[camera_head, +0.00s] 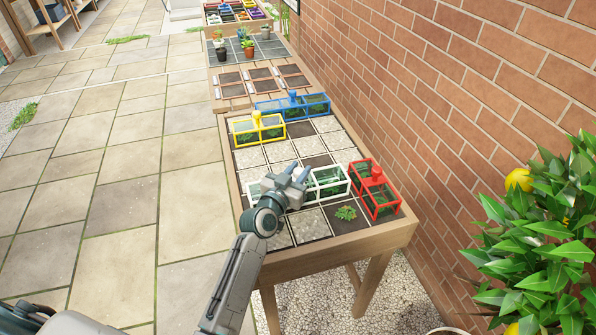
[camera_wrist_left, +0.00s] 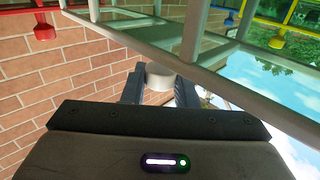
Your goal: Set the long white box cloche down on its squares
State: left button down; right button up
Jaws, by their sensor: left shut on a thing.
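The long white box cloche (camera_head: 329,182) is over the squares toward the near end of the wooden bench. Green plants show through its clear panes. My left gripper (camera_head: 295,175) is at its top middle, shut on its knob. In the left wrist view the gripper's fingers (camera_wrist_left: 160,88) close on the round white knob (camera_wrist_left: 160,77), and the white frame (camera_wrist_left: 215,82) runs across the top. Whether the cloche's lower edge touches the squares (camera_head: 308,225) is hard to tell. My right gripper is not in view.
A red cloche (camera_head: 374,190) stands close to the white cloche's right end. Yellow (camera_head: 258,130) and blue (camera_head: 291,106) cloches stand farther back. A small bare plant (camera_head: 346,213) sits on a near dark square. A brick wall (camera_head: 450,110) runs along the bench's right side.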

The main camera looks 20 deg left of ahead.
pick_arm(q)
jog(key=shift+f, duration=0.1)
jog(key=c, duration=1.1)
grip_release()
jog(key=shift+c, duration=0.2)
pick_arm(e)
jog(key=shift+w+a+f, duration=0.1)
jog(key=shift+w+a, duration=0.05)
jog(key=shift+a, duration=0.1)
pick_arm(q)
jog(key=shift+r, duration=0.25)
jog(key=s, duration=0.3)
jog(key=s+a+b, duration=0.1)
jog(key=s, duration=0.2)
jog(key=shift+s+a+f, duration=0.15)
jog(key=shift+s, duration=0.15)
jog(key=shift+s+a, duration=0.1)
jog(key=shift+s, duration=0.35)
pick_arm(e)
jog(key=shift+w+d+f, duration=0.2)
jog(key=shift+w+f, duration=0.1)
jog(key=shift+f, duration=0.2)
